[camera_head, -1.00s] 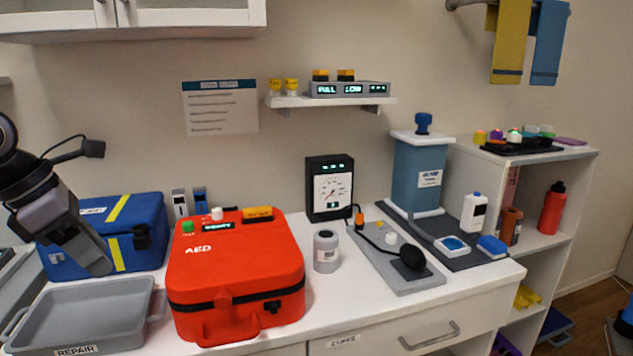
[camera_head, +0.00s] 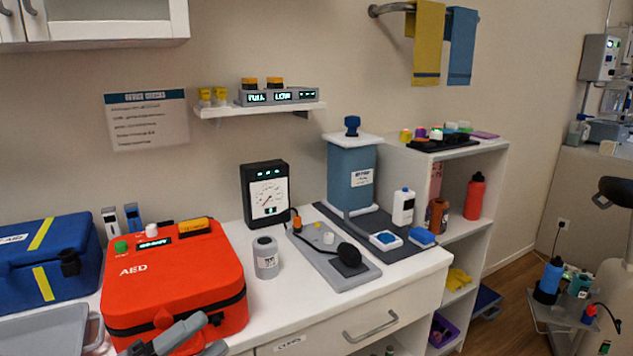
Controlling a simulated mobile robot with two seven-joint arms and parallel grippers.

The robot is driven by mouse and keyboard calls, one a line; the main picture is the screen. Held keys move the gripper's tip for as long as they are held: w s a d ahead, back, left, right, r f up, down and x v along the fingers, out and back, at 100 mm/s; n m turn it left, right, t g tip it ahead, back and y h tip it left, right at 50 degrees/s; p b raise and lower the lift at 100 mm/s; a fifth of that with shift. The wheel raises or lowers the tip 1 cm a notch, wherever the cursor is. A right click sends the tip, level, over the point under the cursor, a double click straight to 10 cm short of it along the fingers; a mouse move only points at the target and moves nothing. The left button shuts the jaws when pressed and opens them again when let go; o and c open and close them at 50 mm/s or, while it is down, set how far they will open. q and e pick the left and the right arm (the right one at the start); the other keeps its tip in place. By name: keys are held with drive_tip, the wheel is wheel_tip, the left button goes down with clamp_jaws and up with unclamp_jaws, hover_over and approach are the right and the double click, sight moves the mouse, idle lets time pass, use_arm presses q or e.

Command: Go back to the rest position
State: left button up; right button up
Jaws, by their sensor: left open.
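My left gripper (camera_head: 203,335) shows at the bottom edge, in front of the red AED case. Its grey fingers are apart with nothing seen between them; the rest of it is cut off by the frame. The red AED case (camera_head: 185,275) stands on the white counter with its lid shut. I cannot tell whether the gripper touches it. My right gripper is not in view.
The blue case (camera_head: 45,285) and grey tray (camera_head: 45,330) are left of the AED. A grey jar (camera_head: 265,262), black gauge (camera_head: 266,195) and grey board (camera_head: 330,262) stand to the right. The counter front (camera_head: 400,305) has a drawer handle. Floor shows at right.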

use_arm(q)
drive_tip(key=s+a+f+n+t+y, duration=0.1)
drive_tip(key=s+a+f+n+y, duration=0.1)
drive_tip(key=f+n+y, duration=0.55)
drive_tip(key=s+a+f+n+t+y, duration=0.1)
drive_tip(key=s+a+f+n+y, duration=0.15)
drive_tip(key=f+n+y, duration=0.5)
drive_tip(key=s+f+n+g+p, duration=0.1)
drive_tip(key=s+f+n+g, duration=0.4)
drive_tip(key=s+f+n, duration=0.3)
wheel_tip(320, 180, down, 5)
drive_tip(key=s, duration=0.3)
drive_tip(key=shift+d+r, duration=0.15)
drive_tip(key=shift+d, duration=0.2)
